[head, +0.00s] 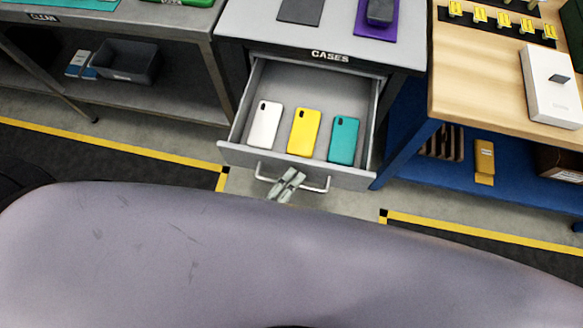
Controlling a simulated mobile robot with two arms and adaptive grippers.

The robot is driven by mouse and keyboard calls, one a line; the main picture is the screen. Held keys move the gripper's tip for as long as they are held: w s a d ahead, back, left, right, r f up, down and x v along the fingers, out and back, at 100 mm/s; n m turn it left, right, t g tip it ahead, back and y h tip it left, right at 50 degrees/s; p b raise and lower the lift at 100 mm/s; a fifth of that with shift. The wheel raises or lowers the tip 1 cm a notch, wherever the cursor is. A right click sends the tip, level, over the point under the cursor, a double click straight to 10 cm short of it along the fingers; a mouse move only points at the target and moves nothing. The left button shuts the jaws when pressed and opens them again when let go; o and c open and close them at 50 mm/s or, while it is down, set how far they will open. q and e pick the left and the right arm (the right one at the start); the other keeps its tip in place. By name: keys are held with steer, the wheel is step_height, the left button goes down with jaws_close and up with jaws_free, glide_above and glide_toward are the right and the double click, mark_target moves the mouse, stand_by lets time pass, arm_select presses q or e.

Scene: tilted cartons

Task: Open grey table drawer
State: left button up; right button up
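The grey table drawer (350,178) stands pulled out from under the grey table (245,22), below the label "CASES". Inside lie a white phone case (265,124), a yellow one (303,131) and a teal one (343,139). The drawer's bar handle (318,190) is on its front. My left gripper (287,182) is at the middle of the handle, its fingers close together around the bar. The contact itself is small and partly hidden. My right gripper is not in view.
A metal shelf table (170,18) with a dark bin (127,62) stands at the left. A wooden-topped bench (475,75) with a white box (551,86) stands close at the right. Yellow floor lines (120,147) border dark mats. My own body fills the lower view.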

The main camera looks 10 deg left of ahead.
arm_select(q)
steer(key=v, duration=1.2)
